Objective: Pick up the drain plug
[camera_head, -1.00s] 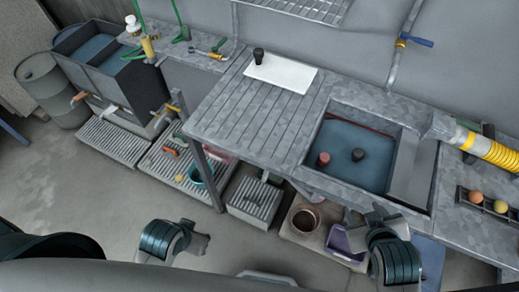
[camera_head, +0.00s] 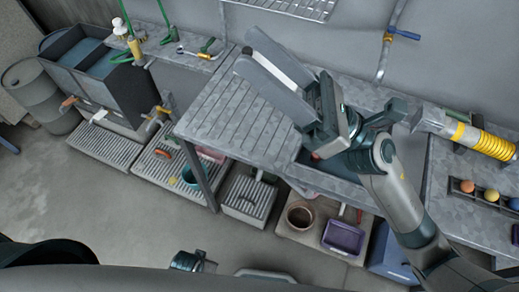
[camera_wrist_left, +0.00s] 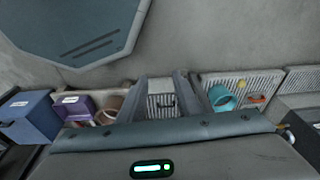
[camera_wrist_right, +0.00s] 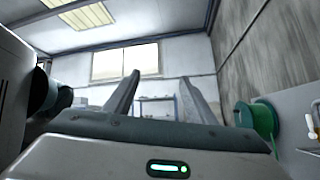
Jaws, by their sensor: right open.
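No drain plug can be made out clearly now. In the head view my right gripper (camera_head: 246,50) is open and empty, raised over the drainboard (camera_head: 215,115), its fingers pointing up and left. It hides the white board and dark plug-like piece seen there before. My right arm also covers most of the sink (camera_head: 325,178); a small reddish bit (camera_head: 316,156) shows in it, and the dark round piece there is hidden. My left gripper (camera_wrist_left: 161,76) is open and empty in the left wrist view, above the floor.
A yellow ribbed hose (camera_head: 485,140) and a rack of coloured balls (camera_head: 490,195) lie right of the sink. Below stand a purple bin (camera_head: 343,238), a brown pot (camera_head: 300,216) and a blue box (camera_head: 390,255). A wall tap (camera_head: 403,34) is behind.

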